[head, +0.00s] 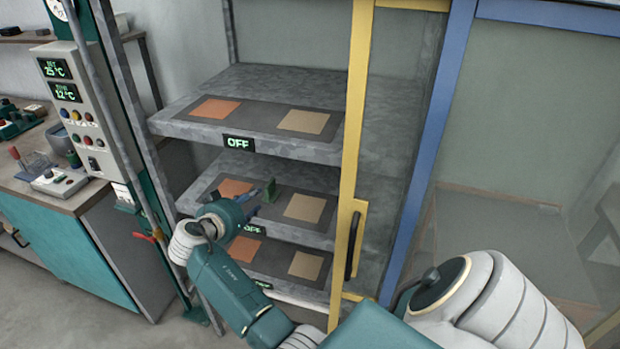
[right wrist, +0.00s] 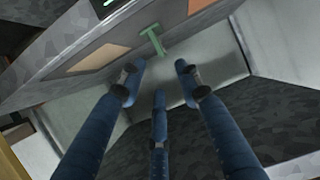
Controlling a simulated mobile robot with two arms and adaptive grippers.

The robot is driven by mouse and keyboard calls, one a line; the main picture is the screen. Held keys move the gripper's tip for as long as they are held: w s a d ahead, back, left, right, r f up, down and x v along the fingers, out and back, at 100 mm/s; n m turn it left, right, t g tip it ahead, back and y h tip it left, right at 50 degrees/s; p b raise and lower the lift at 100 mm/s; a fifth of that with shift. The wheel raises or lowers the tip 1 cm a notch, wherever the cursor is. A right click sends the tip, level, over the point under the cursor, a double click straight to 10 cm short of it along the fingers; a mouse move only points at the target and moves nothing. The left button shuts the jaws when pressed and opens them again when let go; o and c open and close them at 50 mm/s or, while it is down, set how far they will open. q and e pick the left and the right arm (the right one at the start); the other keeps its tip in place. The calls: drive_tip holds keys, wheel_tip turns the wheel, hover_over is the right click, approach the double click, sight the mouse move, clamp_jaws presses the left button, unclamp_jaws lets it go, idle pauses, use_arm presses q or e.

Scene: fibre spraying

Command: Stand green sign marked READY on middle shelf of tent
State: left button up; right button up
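The green sign (head: 269,190) is small and stands on the middle shelf (head: 333,240) of the tent, between the orange and tan squares. It shows as a green T-like shape in the right wrist view (right wrist: 152,40); its lettering cannot be read. My right gripper (head: 255,203) reaches in over the front of that shelf. In the right wrist view its three blue fingers (right wrist: 157,82) are spread, with nothing between them, and the sign is beyond the fingertips, apart from them. My left gripper is not in view.
The upper shelf (head: 240,85) lies close above my right gripper, the lower shelf (head: 262,262) below. The yellow door frame (head: 352,130) with its handle and a blue post (head: 430,140) stand to the right. A control box (head: 85,105) and workbench (head: 60,200) are at left.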

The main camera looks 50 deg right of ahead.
drive_tip(key=w+a+f+n+t+y, duration=0.1)
drive_tip(key=a+f+n+t+y, duration=0.1)
drive_tip(key=a+n+t+y, duration=0.95)
drive_tip(key=s+a+f+n+g, duration=0.1)
drive_tip(key=s+a+f+g, duration=0.15)
drive_tip(key=f, duration=0.55)
drive_tip(key=s+a+f+g, duration=0.2)
drive_tip(key=s+a+f, duration=0.1)
drive_tip(key=f, duration=0.4)
drive_tip(key=s+a+f+n+g, duration=0.1)
drive_tip(key=s+a+f+g, duration=0.15)
drive_tip(key=f, duration=0.55)
drive_tip(key=s+a+f+n+g, duration=0.1)
drive_tip(key=s+f+g, duration=0.3)
drive_tip(key=s+f, duration=1.35)
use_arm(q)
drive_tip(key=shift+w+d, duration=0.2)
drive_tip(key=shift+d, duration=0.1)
use_arm(e)
drive_tip(key=s+d+f+g, duration=0.1)
drive_tip(key=s+f, duration=0.5)
drive_tip(key=s, duration=0.9)
drive_tip(key=s+d+f+n+g, duration=0.1)
drive_tip(key=s+f+g, duration=0.3)
drive_tip(key=s, duration=1.1)
wheel_tip(320, 180, down, 2)
drive_tip(key=shift+f+y, duration=0.15)
drive_tip(key=shift+y, duration=0.3)
